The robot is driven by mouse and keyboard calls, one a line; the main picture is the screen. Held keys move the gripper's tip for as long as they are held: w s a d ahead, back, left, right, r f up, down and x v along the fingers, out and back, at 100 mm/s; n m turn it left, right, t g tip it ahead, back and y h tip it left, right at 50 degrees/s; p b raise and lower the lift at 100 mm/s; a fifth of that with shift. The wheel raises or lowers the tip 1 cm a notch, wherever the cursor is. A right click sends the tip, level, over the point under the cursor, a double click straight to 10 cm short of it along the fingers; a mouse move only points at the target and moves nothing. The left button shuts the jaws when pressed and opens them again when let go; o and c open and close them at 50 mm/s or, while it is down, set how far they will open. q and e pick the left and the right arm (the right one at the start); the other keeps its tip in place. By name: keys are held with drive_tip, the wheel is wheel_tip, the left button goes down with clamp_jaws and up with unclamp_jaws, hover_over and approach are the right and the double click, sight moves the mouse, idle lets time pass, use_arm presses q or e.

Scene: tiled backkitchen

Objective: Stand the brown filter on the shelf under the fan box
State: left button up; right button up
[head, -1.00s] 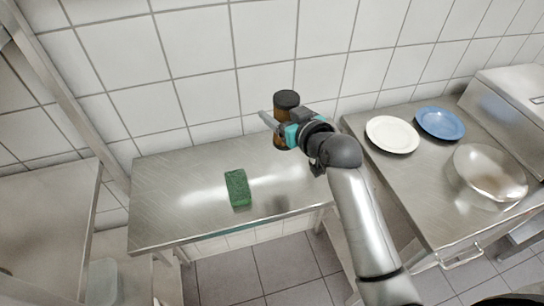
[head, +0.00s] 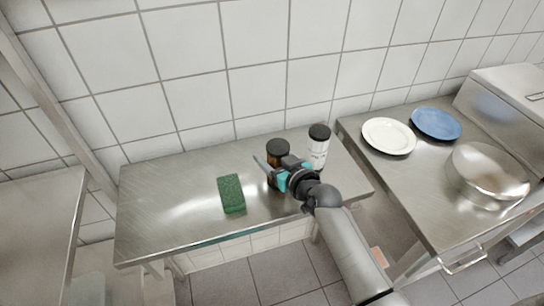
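A brown jar with a black lid (head: 278,148), the only brown thing fitting the filter, stands roughly upright at the back of the middle steel table (head: 155,205). My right gripper (head: 268,170) comes from the lower right, its fingers around the jar, apparently shut on it. The gripper hides the jar's lower part, so I cannot tell if its base touches the table. No fan box or shelf under one can be made out. My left gripper is not in view.
A white bottle with a black cap (head: 318,148) stands just right of the jar. A green sponge (head: 231,194) lies to the left. A white plate (head: 388,136), a blue plate (head: 436,123) and a metal bowl (head: 487,174) are on the right counter. The table's left part is clear.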

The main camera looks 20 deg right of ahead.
drive_tip(key=o, duration=1.5)
drive_tip(key=shift+f, duration=0.1)
drive_tip(key=shift+r, duration=0.2)
drive_tip(key=p+v, duration=0.1)
drive_tip(key=v, duration=1.1)
drive_tip(key=shift+p, duration=0.35)
